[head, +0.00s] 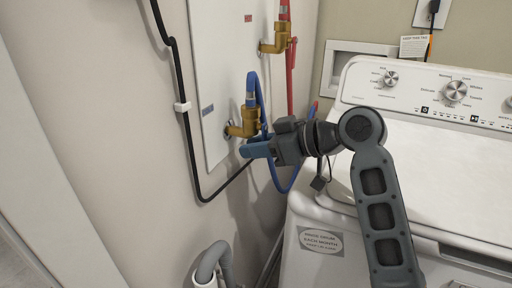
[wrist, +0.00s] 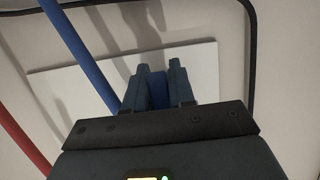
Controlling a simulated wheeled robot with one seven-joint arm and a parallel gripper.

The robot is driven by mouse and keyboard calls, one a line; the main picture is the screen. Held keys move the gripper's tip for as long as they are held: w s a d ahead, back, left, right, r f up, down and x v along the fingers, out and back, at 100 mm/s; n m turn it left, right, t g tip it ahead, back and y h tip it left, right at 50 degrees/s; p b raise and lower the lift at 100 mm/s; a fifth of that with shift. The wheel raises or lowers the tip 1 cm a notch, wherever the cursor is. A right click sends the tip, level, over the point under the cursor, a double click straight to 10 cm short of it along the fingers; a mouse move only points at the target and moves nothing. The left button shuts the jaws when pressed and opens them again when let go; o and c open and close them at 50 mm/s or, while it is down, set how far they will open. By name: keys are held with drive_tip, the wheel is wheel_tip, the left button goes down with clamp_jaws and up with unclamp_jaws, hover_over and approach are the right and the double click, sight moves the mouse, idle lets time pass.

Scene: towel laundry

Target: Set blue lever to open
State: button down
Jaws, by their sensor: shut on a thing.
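The blue lever (wrist: 158,92) shows between the two fingers in the wrist view. In the head view it is mostly hidden behind my gripper (head: 249,149), below the lower brass valve (head: 246,123). My gripper is shut on the blue lever, its fingers reaching left toward the wall panel. In the wrist view the fingers of my gripper (wrist: 159,69) point up the picture, one on each side of the lever. The exact angle of the lever is hard to tell.
A blue hose (head: 260,88) arches from the lower valve and hangs behind my gripper. An upper brass valve (head: 277,39) has a red hose (head: 291,80). A black cable (head: 187,145) runs along the wall at left. The white washer (head: 440,160) stands at right, close to my arm.

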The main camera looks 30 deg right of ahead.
drive_tip(key=c, duration=1)
unclamp_jaws()
drive_tip(key=shift+c, duration=0.2)
drive_tip(key=v, duration=0.7)
drive_tip(key=shift+s+d+r, duration=0.2)
drive_tip(key=shift+s, duration=0.15)
drive_tip(key=shift+s, duration=0.1)
